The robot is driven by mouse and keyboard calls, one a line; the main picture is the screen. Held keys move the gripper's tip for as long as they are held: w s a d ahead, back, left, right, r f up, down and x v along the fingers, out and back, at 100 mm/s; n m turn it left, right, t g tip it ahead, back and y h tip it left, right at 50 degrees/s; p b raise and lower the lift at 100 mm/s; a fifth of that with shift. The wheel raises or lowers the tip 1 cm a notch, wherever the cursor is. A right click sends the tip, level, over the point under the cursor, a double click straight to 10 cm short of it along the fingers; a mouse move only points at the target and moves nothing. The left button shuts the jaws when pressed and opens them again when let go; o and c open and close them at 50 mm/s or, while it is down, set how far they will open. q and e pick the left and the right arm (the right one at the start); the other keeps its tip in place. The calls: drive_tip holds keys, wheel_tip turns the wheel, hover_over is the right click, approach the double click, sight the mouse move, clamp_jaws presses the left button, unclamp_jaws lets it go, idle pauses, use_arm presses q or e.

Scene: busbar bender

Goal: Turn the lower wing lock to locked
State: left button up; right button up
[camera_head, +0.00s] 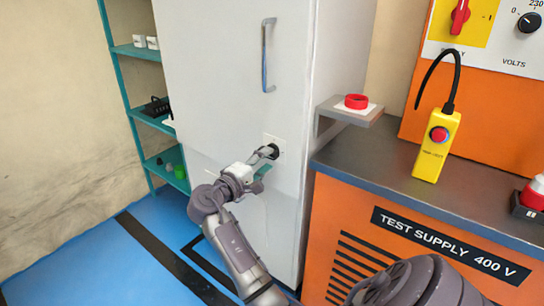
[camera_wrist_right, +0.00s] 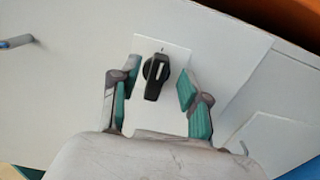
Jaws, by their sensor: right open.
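The lower wing lock (camera_wrist_right: 155,77) is a black knob with a raised wing on a white plate (camera_wrist_right: 176,55). In the wrist view its wing stands nearly upright, tilted slightly. In the head view the lock (camera_head: 274,152) is a small dark shape on the white cabinet door, partly hidden by my gripper. My right gripper (camera_wrist_right: 158,84) is open, with one teal-padded finger on each side of the knob and gaps visible between. It also shows in the head view (camera_head: 263,164) at the door. I do not see my left gripper.
The white cabinet (camera_head: 225,70) has a long handle (camera_head: 267,55) above the lock. A small shelf with a red button (camera_head: 356,101) juts out to its right. An orange test supply bench (camera_head: 350,225) stands close at right, with a yellow pendant (camera_head: 436,150). Teal shelving (camera_head: 150,115) is at left.

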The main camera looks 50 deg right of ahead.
drive_tip(key=a, duration=0.8)
drive_tip(key=shift+s, duration=0.35)
